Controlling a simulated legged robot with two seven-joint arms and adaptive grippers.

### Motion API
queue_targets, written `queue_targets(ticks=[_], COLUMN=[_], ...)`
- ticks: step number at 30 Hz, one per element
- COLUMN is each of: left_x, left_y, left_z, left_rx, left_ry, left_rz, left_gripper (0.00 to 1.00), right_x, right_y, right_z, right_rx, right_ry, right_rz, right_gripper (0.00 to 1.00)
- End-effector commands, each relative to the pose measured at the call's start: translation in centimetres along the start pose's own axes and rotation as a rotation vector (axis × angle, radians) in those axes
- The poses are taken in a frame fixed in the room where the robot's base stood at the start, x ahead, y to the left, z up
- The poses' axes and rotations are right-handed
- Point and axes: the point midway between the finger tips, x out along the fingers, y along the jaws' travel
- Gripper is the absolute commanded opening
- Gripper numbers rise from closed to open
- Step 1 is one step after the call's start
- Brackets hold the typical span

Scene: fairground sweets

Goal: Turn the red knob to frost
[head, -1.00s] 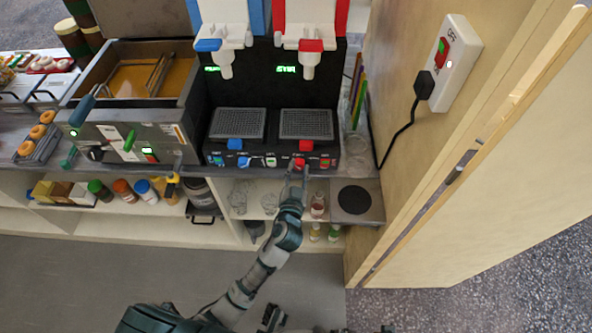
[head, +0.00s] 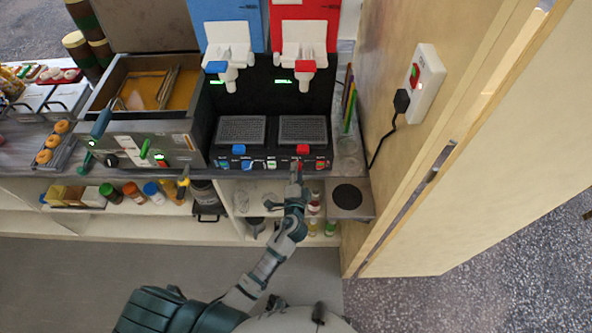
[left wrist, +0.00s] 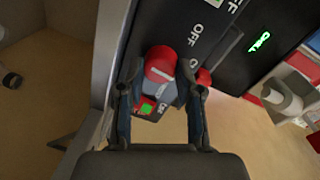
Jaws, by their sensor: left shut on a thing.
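The red knob (left wrist: 160,66) sits on the black front panel of the drinks machine, and a pale line marks its face. My left gripper (left wrist: 158,88) has one finger on each side of the knob and is shut on it. In the head view, my left gripper (head: 295,170) reaches the panel below the right drip tray and mostly hides the knob. White OFF lettering shows beside the knob. A green display (left wrist: 260,42) appears to read CHILL in the left wrist view. My right gripper is not recognisable in either view.
A red block (left wrist: 203,77) is close beside the right finger. A red rocker switch with a green light (left wrist: 147,107) lies below the knob. Blue controls (head: 246,163) are to the left. A wooden wall (head: 400,130) with a socket (head: 426,82) stands right.

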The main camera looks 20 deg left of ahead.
Motion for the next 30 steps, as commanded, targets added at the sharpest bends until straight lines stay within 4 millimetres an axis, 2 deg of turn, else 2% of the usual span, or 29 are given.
queue_targets(ticks=[8,16,30], left_x=[0.0,0.0,0.0], left_y=[-0.1,0.1,0.3], left_z=[-0.2,-0.2,-0.2], left_rx=[0.261,0.515,0.850], left_ry=[-0.030,-0.058,-0.094], left_rz=[0.005,0.007,0.009], left_gripper=[0.00,0.00,0.00], right_x=[0.7,0.5,-1.2], right_y=[0.0,0.0,0.1], right_z=[5.0,9.6,9.2], right_rx=[-0.007,-0.014,-0.014], right_ry=[-0.026,-0.045,-0.039], right_rz=[-0.001,-0.001,0.000], right_gripper=[0.00,0.00,0.00])
